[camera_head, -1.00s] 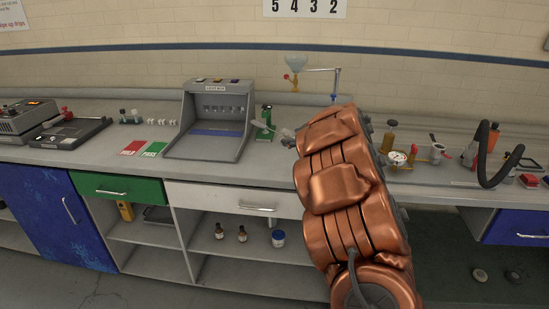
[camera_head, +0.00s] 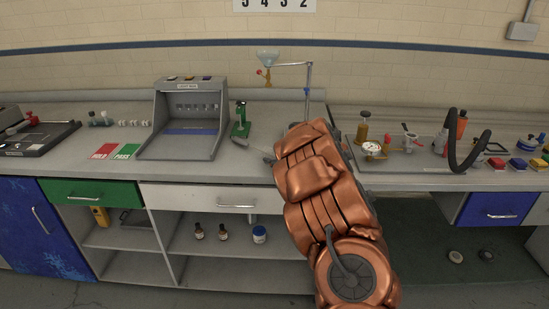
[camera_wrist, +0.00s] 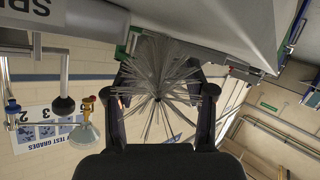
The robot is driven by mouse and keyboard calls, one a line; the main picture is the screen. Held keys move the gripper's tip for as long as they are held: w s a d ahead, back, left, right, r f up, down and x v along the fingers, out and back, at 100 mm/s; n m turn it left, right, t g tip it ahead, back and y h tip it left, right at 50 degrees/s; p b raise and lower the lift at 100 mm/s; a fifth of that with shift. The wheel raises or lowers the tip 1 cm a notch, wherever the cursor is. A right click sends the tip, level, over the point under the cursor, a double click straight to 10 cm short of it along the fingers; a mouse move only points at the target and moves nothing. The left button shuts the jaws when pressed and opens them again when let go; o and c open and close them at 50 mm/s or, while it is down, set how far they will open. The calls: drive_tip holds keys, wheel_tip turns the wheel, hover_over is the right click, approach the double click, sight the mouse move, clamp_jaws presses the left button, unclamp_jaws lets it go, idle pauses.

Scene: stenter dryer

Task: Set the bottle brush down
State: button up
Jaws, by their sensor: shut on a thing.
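The bottle brush (camera_wrist: 160,72) shows in the wrist view as a spray of pale, thin bristles, seen nearly end-on. My gripper (camera_wrist: 163,88) has its dark fingers on both sides of the brush and is shut on it. The brush's handle is hidden in this view. In the head view my copper-coloured arm reaches over the bench front, right of the grey light box. A small pale grey shape left of its end may be part of the brush. Whether the brush touches the bench (camera_head: 100,169) cannot be told.
Red and green cards (camera_head: 103,151) lie further left. A funnel on a metal stand (camera_head: 308,95) rises behind. A tray of tools and a black hose (camera_head: 453,150) fill the right.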

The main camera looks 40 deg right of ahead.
drive_tip(key=shift+f, duration=0.25)
drive_tip(key=o, duration=1.3)
drive_tip(key=shift+r, duration=0.1)
drive_tip(key=shift+b+v, duration=0.8)
drive_tip(key=shift+v, duration=5.25)
